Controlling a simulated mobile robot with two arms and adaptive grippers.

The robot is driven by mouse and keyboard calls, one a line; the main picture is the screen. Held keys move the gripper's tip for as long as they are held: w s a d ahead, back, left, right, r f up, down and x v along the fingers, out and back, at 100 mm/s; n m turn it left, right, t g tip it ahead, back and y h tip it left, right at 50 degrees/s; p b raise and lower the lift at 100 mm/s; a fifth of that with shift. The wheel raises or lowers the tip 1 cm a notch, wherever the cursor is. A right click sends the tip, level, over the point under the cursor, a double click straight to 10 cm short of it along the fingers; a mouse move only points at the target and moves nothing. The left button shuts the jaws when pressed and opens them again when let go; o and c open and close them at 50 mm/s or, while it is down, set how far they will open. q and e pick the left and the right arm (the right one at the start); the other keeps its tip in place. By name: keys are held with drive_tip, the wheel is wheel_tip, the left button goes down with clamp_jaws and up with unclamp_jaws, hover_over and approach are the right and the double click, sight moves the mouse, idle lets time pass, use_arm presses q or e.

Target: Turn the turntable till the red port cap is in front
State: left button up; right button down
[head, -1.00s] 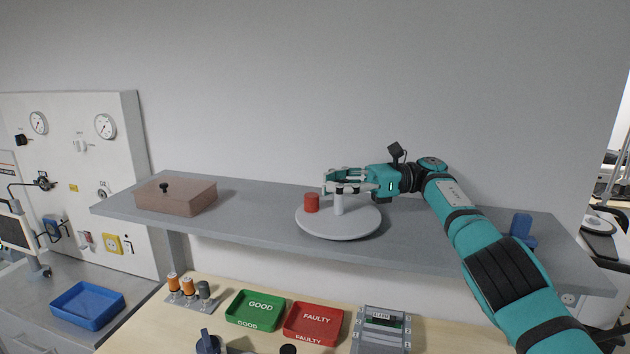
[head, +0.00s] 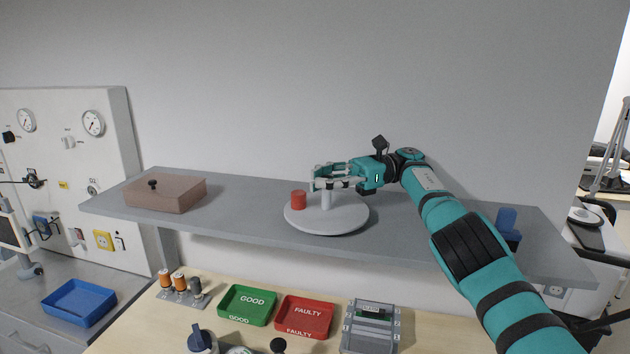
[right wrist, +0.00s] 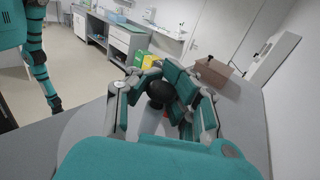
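The round grey turntable (head: 345,222) sits on the shelf, with a pale post (head: 326,200) at its middle. The red port cap (head: 298,200) stands upright on the disc's left side in the head view. In the right wrist view only a small bit of red (right wrist: 166,123) shows between the fingers. My right gripper (head: 322,181) reaches in from the right, over the post. In the right wrist view its fingers close in around a dark round knob (right wrist: 158,92), and seem to touch it on both sides. My left gripper is not in view.
The grey shelf (head: 240,205) also holds a brownish box (head: 168,194) at left and a blue object (head: 507,225) at right. Below are a green tray (head: 247,306), a red tray (head: 304,317) and a grey device (head: 370,328).

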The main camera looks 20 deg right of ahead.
drive_tip(key=c, duration=1.6)
unclamp_jaws()
drive_tip(key=shift+w+d+r, duration=0.1)
drive_tip(key=shift+d+r, duration=0.25)
drive_tip(key=shift+d, duration=0.2)
drive_tip(key=o, duration=0.4)
drive_tip(key=shift+d+f, duration=0.25)
drive_tip(key=shift+d, duration=0.2)
drive_tip(key=shift+o, duration=0.6)
drive_tip(key=shift+a, duration=0.5)
drive_tip(key=shift+a+f, duration=0.1)
